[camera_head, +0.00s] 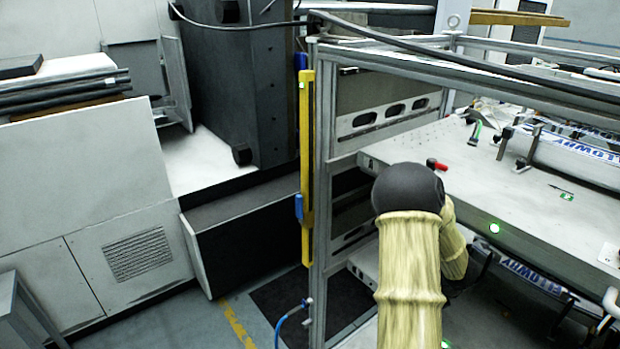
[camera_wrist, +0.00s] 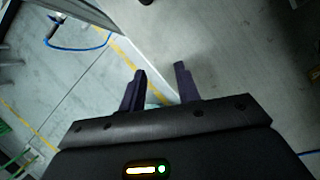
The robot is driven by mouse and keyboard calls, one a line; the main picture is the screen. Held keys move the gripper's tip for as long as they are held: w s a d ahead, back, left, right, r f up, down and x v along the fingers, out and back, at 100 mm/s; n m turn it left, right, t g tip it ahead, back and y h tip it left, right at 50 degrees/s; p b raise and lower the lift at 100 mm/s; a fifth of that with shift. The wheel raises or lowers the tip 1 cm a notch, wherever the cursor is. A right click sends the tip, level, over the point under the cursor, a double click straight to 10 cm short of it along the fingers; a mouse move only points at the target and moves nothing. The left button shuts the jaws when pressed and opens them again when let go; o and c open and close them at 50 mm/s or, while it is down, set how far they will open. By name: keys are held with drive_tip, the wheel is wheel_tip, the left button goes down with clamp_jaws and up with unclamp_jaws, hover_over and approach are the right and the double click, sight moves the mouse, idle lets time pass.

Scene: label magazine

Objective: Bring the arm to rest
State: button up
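My gripper (camera_wrist: 160,70) shows in the wrist view with its two dark fingers apart. In the head view my arm, in a pale yellow ribbed sleeve (camera_head: 408,270) with a black rounded joint, rises in front of the grey table's left end. My gripper itself is hidden or out of frame in the head view.
A metal frame (camera_head: 322,180) with a yellow bar (camera_head: 307,150) stands just left of my arm. The grey table (camera_head: 480,185) lies to the right, with clamps and a red-handled tool (camera_head: 437,164) on it. A blue hose (camera_head: 287,318) hangs near the floor.

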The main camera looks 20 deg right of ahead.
drive_tip(key=w+a+r+m+t+h+p, duration=0.1)
drive_tip(key=w+a+r+m+h+p, duration=0.2)
drive_tip(key=a+r+m, duration=1.15)
drive_tip(key=s+a+r+m+g+y+p, duration=0.1)
drive_tip(key=s+a+r+m+p, duration=0.1)
drive_tip(key=s+a+m, duration=0.4)
drive_tip(key=s+a+r+m+g+y+p, duration=0.1)
drive_tip(key=s+a+m, duration=0.6)
drive_tip(key=m, duration=0.7)
wheel_tip(320, 180, up, 3)
drive_tip(key=shift+a+f+g+y+p, duration=0.1)
drive_tip(key=shift+a+g+y+p, duration=0.3)
drive_tip(key=shift+a+y+p, duration=0.65)
drive_tip(key=shift+a+h, duration=0.15)
drive_tip(key=shift+h, duration=0.1)
drive_tip(key=shift+w, duration=0.1)
